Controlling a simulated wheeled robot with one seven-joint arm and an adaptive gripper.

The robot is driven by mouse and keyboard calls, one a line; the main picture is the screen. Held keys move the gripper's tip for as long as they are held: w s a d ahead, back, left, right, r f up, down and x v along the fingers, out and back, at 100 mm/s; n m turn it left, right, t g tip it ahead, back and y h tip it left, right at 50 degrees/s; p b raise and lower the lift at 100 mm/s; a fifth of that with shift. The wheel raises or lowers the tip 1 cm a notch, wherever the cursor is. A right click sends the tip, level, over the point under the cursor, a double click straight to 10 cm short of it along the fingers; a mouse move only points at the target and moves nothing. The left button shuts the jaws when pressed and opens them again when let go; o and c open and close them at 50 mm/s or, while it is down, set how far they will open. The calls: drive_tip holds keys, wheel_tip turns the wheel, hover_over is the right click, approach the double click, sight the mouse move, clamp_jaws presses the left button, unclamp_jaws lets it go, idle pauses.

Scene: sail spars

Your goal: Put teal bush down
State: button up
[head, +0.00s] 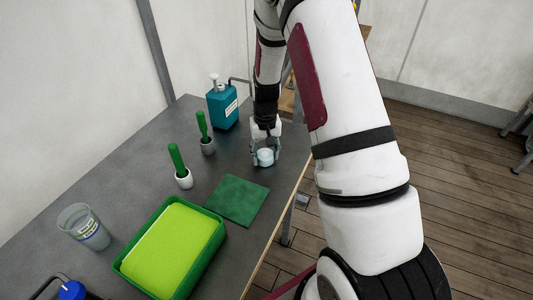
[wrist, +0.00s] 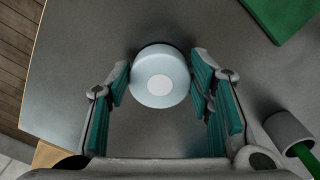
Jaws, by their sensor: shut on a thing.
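The teal bush (head: 265,157) looks like a short, pale blue cylinder with a white disc in the middle of its top face. It also shows between the fingers in the wrist view (wrist: 160,77). My gripper (head: 265,154) points down at the far right part of the grey table (head: 125,180). Its teal-padded fingers (wrist: 160,85) are shut on the bush from both sides. The bush is at or just above the table top; I cannot tell whether it touches. Its underside is hidden.
A green mat (head: 237,201) lies in front of my gripper, with a green tray (head: 213,250) holding a lime block nearer. Two green-handled tools in cups (head: 184,179) (head: 207,147), a teal pump bottle (head: 223,106) and a clear cup (head: 84,228) stand left. The table's right edge is close.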

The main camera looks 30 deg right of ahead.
drive_tip(key=shift+f, duration=0.15)
drive_tip(key=o, duration=1.2)
wheel_tip(320, 180, up, 12)
drive_tip(key=b, duration=0.2)
wheel_tip(320, 180, up, 8)
drive_tip(key=r+t, duration=0.1)
hover_over(265, 156)
drive_tip(key=s+a, duration=0.3)
drive_tip(key=a, duration=0.1)
drive_tip(key=shift+s+a+r+n+t, duration=0.7)
drive_tip(key=shift+s+a+r, duration=1.05)
drive_tip(key=shift+s, duration=1.55)
drive_tip(key=shift+s+a+r+n+t, duration=0.75)
drive_tip(key=shift+s+a+r, duration=0.5)
drive_tip(key=shift+s+r, duration=1.5)
drive_tip(key=shift+s+a+r+n+t, duration=0.7)
drive_tip(key=shift+s+a+r, duration=0.75)
drive_tip(key=shift+s, duration=2.4)
